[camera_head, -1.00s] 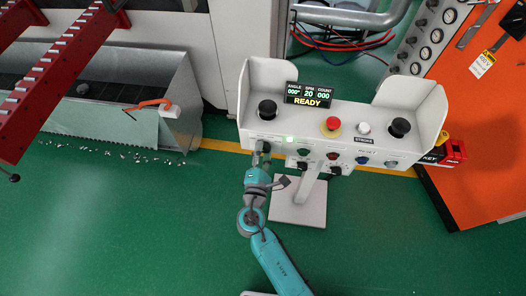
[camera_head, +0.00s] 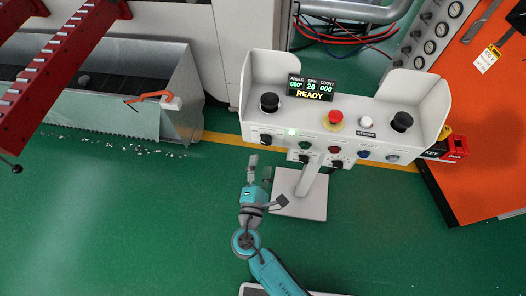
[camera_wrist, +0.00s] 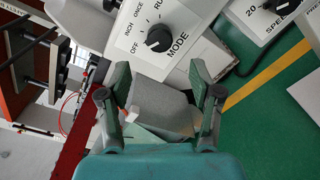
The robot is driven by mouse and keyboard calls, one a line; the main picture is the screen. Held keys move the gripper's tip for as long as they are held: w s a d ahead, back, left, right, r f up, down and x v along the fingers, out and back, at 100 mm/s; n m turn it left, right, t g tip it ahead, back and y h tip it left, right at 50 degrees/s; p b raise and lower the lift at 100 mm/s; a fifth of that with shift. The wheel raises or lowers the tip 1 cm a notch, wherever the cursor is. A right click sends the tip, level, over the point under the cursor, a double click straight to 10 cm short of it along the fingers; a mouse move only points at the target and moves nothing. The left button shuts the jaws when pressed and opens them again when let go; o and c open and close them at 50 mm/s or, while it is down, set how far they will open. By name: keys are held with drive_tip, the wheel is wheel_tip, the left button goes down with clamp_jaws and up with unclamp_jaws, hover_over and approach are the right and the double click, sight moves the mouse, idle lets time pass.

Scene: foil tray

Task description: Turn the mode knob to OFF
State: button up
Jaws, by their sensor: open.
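The mode knob (camera_wrist: 159,39) is a black dial on a white panel in the wrist view, lettered MODE with OFF, INCH, ONCE and RUN around it. A light mark on the knob seems to face the OFF side, but it is too small to be sure. In the head view the knob (camera_head: 265,140) is at the left end of the console's front face. My gripper (camera_head: 260,163) is open and empty, just in front of and apart from the knob. In the wrist view my gripper's fingers (camera_wrist: 160,78) are spread, with the knob beyond their tips.
The console (camera_head: 345,118) carries a red stop button (camera_head: 335,117), black palm buttons and a display reading READY. A speed knob (camera_wrist: 281,5) sits beside the mode panel. An orange cabinet (camera_head: 480,130) stands at right. Green floor is free around my arm.

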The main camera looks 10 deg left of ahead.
drive_tip(key=shift+s+r, duration=0.1)
drive_tip(key=shift+s, duration=2.05)
drive_tip(key=s+d+f+m+g, duration=0.35)
drive_tip(key=d+f, duration=0.25)
drive_tip(key=d, duration=0.4)
drive_tip(key=s+d+f+m+g+y, duration=0.1)
drive_tip(key=s+d+m+g+y, duration=0.1)
drive_tip(key=s+d+m, duration=0.5)
drive_tip(key=s+d+r+m+t, duration=0.1)
drive_tip(key=s+d+r+m, duration=0.1)
drive_tip(key=s+r+m, duration=0.2)
drive_tip(key=s+d+r+m+t+h, duration=0.1)
drive_tip(key=s+d+r+m, duration=0.1)
drive_tip(key=s+r+m, duration=0.3)
drive_tip(key=s+d+r+m+t, duration=0.1)
drive_tip(key=s+d+r+m, duration=0.2)
drive_tip(key=s+r+m, duration=0.2)
wheel_tip(320, 180, up, 4)
drive_tip(key=s, duration=0.3)
